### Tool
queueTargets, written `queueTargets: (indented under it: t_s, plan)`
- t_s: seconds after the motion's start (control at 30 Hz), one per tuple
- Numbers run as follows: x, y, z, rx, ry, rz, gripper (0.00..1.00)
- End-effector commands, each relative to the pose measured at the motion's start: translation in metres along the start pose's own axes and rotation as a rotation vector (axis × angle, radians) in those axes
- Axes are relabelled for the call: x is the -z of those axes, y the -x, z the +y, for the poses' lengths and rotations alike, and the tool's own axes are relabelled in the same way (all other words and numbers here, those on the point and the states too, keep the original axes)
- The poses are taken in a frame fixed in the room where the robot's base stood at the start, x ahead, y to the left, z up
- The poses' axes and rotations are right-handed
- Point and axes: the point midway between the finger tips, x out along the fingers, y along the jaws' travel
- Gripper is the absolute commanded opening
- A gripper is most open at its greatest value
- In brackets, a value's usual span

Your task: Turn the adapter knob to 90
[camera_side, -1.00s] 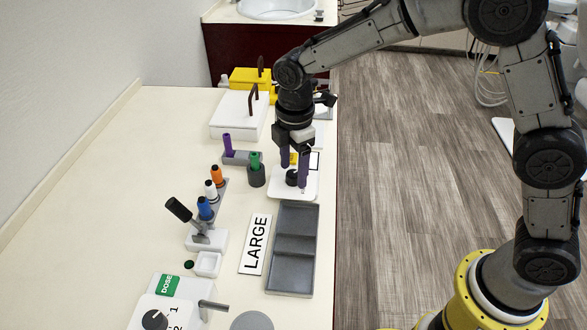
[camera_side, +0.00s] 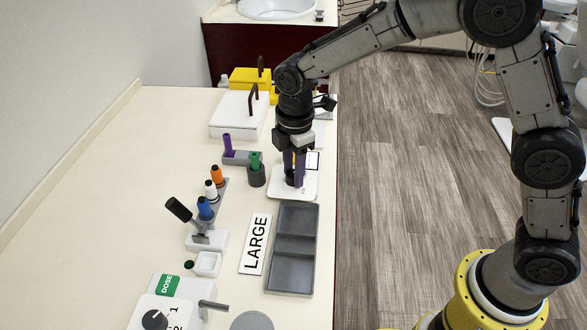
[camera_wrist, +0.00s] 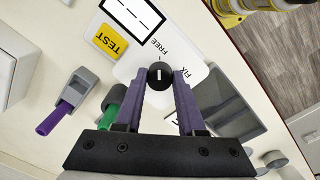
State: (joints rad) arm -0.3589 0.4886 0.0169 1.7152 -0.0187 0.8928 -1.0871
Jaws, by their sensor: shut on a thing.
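A small round black knob (camera_wrist: 160,75) with a short white line sits on a white adapter plate (camera_wrist: 140,62). The line runs up and down in the wrist view. The plate bears the words FREE and FIX, a yellow TEST label (camera_wrist: 110,40) and a black-framed box; I read no 90 on it. My gripper (camera_wrist: 160,82) points down over the plate, its two purple fingers closed on either side of the knob. In the side view, my gripper (camera_side: 294,178) is at the white plate (camera_side: 309,184) near the counter's right edge, and the fingers mostly hide the knob.
A green-capped marker (camera_side: 255,161) in a dark holder stands just left of the plate, with a purple marker (camera_side: 227,144) behind it. A grey divided tray (camera_side: 294,246) lies in front. White and yellow boxes stand behind. The counter's left side is clear.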

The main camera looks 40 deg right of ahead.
Motion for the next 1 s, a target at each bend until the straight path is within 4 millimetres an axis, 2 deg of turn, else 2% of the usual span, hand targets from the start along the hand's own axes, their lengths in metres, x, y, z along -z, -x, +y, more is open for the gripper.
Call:
queueTargets:
  t_s: [0.37, 1.0]
  plan:
    - [0.0004, 0.0006, 0.0000, -0.001, -0.117, -0.003, 0.00]
    - [0.0008, 0.0012, 0.0002, -0.002, -0.695, -0.021, 0.00]
